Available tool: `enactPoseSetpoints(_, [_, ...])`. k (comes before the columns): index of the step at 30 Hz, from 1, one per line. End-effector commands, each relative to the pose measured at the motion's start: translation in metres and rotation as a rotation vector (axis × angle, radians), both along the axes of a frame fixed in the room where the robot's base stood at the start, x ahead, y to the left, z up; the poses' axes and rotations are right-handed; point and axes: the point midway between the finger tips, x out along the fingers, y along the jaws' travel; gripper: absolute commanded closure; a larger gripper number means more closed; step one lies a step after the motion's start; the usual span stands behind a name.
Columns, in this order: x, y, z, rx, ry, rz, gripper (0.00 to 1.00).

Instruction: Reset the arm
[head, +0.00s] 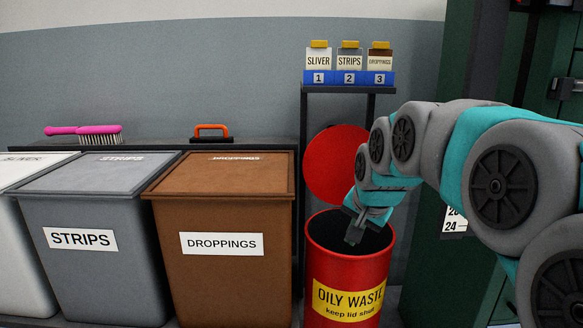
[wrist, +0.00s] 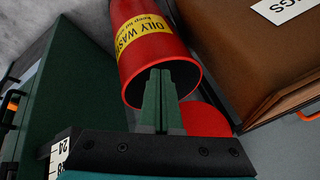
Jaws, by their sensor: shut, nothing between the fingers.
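My arm reaches in from the right of the head view, and my gripper (head: 353,238) points down at the mouth of the red oily waste bin (head: 347,290). The fingers are together with nothing between them. In the wrist view my gripper (wrist: 162,72) shows as two dark green fingers side by side, in front of the red bin (wrist: 150,55). From these views I cannot tell exactly how far the fingertips reach inside the rim. A round red lid (head: 335,165) stands upright behind the bin.
Left of the bin stand a brown droppings bin (head: 220,270), a grey strips bin (head: 85,275) and a pale bin (head: 22,260), all lidded. A pink brush (head: 90,132) and an orange-handled tool (head: 211,130) lie behind. A shelf (head: 345,90) holds three labelled jars. A dark green cabinet (head: 430,200) stands right.

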Motion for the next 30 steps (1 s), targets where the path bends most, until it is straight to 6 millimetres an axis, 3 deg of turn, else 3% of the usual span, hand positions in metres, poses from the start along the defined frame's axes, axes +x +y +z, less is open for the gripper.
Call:
enactPoseSetpoints(1, [-0.032, -0.001, -0.016, -0.035, 0.053, 0.05, 1.0])
enactPoseSetpoints(9, [-0.199, -0.012, -0.101, -0.166, 0.36, 0.346, 1.0])
enactPoseSetpoints(15, [-0.301, -0.02, -0.143, -0.188, 0.535, 0.521, 1.0])
enactPoseSetpoints(18, [-0.331, -0.021, -0.154, -0.185, 0.585, 0.574, 1.0])
enactPoseSetpoints(21, [-0.346, -0.022, -0.16, -0.182, 0.61, 0.6, 1.0])
enactPoseSetpoints(30, [-0.349, -0.022, -0.16, -0.182, 0.616, 0.609, 1.0])
